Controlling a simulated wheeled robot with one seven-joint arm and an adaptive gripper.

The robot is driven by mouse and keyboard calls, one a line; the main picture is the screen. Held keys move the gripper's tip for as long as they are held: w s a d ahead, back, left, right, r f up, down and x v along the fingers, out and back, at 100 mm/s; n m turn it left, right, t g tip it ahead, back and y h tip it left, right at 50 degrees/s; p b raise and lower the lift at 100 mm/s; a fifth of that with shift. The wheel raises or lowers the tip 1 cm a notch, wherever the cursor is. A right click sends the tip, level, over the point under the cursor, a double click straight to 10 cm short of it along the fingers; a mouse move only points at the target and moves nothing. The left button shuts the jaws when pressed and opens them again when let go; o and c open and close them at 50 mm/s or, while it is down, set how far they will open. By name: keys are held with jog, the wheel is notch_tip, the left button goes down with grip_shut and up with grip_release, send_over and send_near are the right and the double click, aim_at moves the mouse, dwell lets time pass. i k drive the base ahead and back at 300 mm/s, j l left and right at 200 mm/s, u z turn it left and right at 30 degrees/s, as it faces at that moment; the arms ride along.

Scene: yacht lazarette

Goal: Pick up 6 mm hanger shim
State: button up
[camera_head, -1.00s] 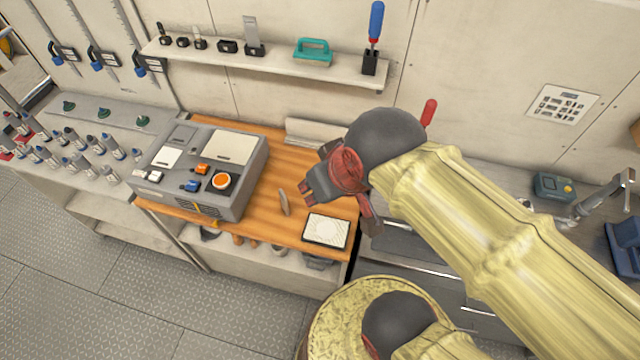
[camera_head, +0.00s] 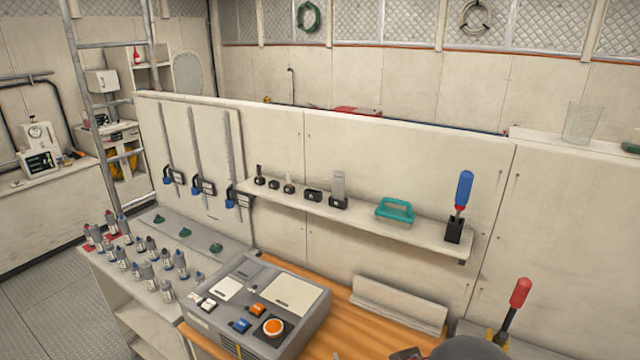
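I cannot make out any thing that is surely the 6 mm hanger shim. Several small black holders and pieces stand on the wall shelf, among them a holder with an upright grey plate (camera_head: 338,188); I cannot tell whether any is a shim. The wooden bench top (camera_head: 352,322) shows only in its back part, and its front is below the picture. Only a dark sliver of my gripper (camera_head: 407,354) shows at the bottom edge, beside my dark rounded wrist. Its fingertips are hidden, so its opening and any hold cannot be seen.
A grey box with an orange knob (camera_head: 273,326) stands on the bench. The shelf (camera_head: 370,226) also carries a teal handle (camera_head: 395,209) and a blue-handled tool (camera_head: 463,190). A red-handled tool (camera_head: 519,293) stands at right. Several bottles (camera_head: 150,272) stand at left.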

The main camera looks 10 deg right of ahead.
aim_at(339, 177)
jog(key=i+j+z, duration=0.5)
jog(key=j, duration=0.2)
jog(key=j+z, duration=0.25)
jog(key=i+j, duration=0.05)
jog(key=j, duration=0.05)
